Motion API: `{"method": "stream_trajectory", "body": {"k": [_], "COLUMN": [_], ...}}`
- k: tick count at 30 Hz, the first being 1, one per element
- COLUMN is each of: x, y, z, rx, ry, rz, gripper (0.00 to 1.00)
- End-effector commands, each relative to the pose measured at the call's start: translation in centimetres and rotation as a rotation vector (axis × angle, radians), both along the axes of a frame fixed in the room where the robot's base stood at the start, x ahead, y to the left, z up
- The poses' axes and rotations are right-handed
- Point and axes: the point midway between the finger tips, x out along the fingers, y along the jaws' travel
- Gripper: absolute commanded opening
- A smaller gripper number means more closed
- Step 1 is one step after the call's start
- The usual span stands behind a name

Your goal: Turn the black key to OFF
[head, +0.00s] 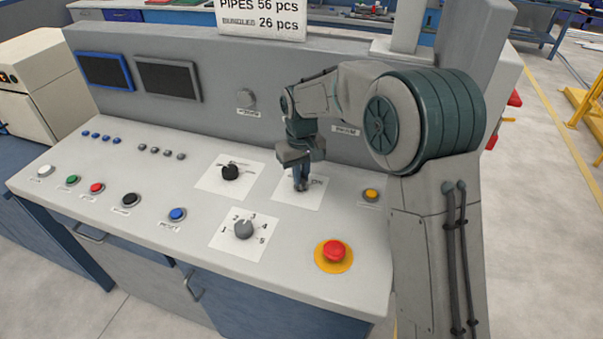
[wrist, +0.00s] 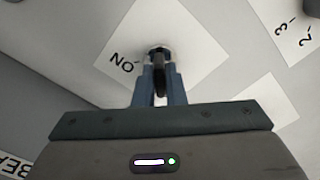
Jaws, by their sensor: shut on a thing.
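The black key (wrist: 159,78) stands in its round lock on a white label plate (wrist: 196,62) of the sloped console. The wrist view shows an "ON" mark beside the lock; no OFF mark is readable. My gripper (wrist: 159,84) is shut on the black key, with one blue-grey finger on each side of it. In the head view my gripper (head: 301,184) points down at the same white plate (head: 311,200) and hides the key. I cannot tell the exact position to which the key is turned.
A black selector knob (head: 231,172) is left of my gripper. A grey numbered dial (head: 243,230) is in front, with a red emergency button (head: 334,251) to its right. A yellow button (head: 371,194) is close on the right. The console's upright panel (head: 220,97) stands behind.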

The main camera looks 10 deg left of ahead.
Motion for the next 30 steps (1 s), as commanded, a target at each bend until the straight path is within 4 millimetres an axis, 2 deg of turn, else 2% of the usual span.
{"method": "stream_trajectory", "body": {"k": [1, 3, 14, 17, 30], "x": [0.0, 0.0, 0.1, 0.1, 0.0], "y": [0.1, 0.1, 0.0, 0.0, 0.1], "z": [0.1, 0.1, 0.5, 1.7, 11.2], "rx": [0.001, 0.001, 0.002, 0.002, 0.002], "ry": [-0.002, -0.002, -0.002, -0.004, -0.003], "rz": [0.002, 0.002, -0.001, -0.001, 0.001], "gripper": [0.16, 0.32, 0.32, 0.32, 0.32]}}
